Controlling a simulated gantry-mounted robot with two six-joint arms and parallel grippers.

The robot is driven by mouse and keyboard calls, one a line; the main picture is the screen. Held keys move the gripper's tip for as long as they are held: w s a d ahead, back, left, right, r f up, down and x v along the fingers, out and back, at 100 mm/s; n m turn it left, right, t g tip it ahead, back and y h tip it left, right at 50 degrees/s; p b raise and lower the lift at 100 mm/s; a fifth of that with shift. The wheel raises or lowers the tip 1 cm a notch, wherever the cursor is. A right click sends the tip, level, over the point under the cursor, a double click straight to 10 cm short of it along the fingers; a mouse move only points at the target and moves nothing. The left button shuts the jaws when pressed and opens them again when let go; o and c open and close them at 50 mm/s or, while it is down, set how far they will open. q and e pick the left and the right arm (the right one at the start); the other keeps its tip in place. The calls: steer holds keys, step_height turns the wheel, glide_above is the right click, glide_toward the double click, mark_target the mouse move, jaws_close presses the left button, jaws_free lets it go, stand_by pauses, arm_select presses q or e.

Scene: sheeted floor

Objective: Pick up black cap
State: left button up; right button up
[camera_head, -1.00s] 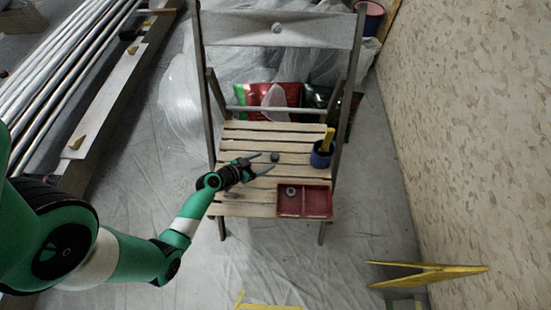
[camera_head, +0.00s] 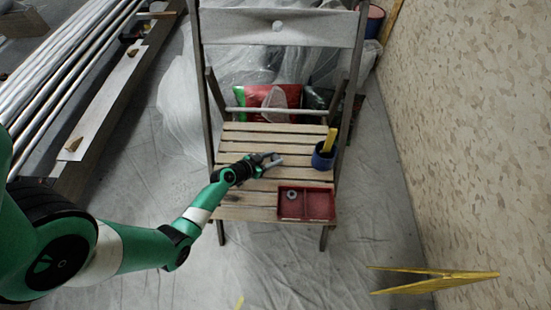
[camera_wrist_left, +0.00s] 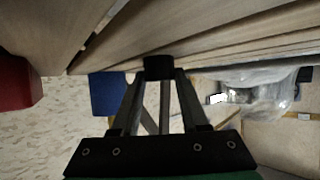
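The black cap (camera_wrist_left: 158,67) is a small dark cylinder between the fingertips of my left gripper in the left wrist view, with the fingers closed in on both its sides. In the head view, my left gripper (camera_head: 273,161) is at the middle of the slatted chair seat (camera_head: 250,198), and the cap shows as a small dark spot (camera_head: 275,156) at its fingertips. The cap is at or just over the slats; I cannot tell whether it touches them. My right gripper is not in view.
A blue cup (camera_head: 323,160) with a yellow-handled tool stands right of the gripper. A red tray (camera_head: 320,204) with a small round object sits at the seat's front right. The chair's backrest (camera_head: 240,28) rises behind. A yellow folded piece (camera_head: 435,279) lies on the floor at right.

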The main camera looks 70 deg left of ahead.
mark_target(273, 159)
arm_select(q)
jaws_close()
steer(key=shift+r+p, duration=0.4)
steer(key=shift+r, duration=0.15)
step_height(273, 159, up, 3)
steer(key=shift+f+p, duration=0.1)
steer(key=shift+p, duration=1.05)
steer(key=s+d+r+p, duration=0.2)
steer(key=d+r+p, duration=0.2)
steer(key=d+p, duration=0.2)
steer(key=s+d+r+p, duration=0.2)
steer(key=d+r+p, duration=0.3)
steer(key=d+p, duration=0.2)
steer(key=shift+s+d+p, duration=0.15)
steer(key=shift+s+p, duration=0.2)
steer(key=shift+p, duration=0.2)
